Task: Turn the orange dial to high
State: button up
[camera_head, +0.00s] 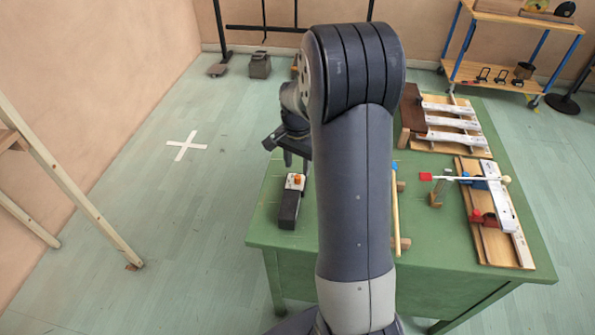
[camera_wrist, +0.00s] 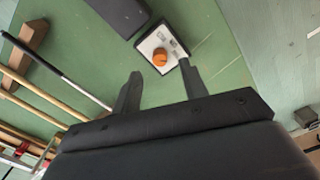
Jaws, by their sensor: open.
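The orange dial (camera_head: 297,179) sits on a white plate (camera_head: 290,186) at the far end of a dark box (camera_head: 289,210) on the green table. In the wrist view the orange dial (camera_wrist: 160,57) lies on the white-topped panel (camera_wrist: 150,43), between and beyond my fingertips. My gripper (camera_head: 297,160) is just above and behind the dial in the head view. It also shows in the wrist view (camera_wrist: 160,80), open and empty, with its fingers apart and no visible contact with the dial. The dial's setting marks are too small to read.
The green table (camera_head: 290,241) has wooden bars (camera_head: 396,210) right of the dial, partly hidden by my arm. Wooden racks with white bars (camera_head: 450,122) and a board with red and blue parts (camera_head: 497,220) stand farther right.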

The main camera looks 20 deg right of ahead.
aim_at(298, 176)
notch_tip(298, 176, up, 7)
jog(key=shift+f, duration=0.15)
jog(key=shift+f, duration=0.1)
notch_tip(298, 176, down, 11)
jog(key=shift+r, duration=0.1)
dwell(0.6)
dwell(0.4)
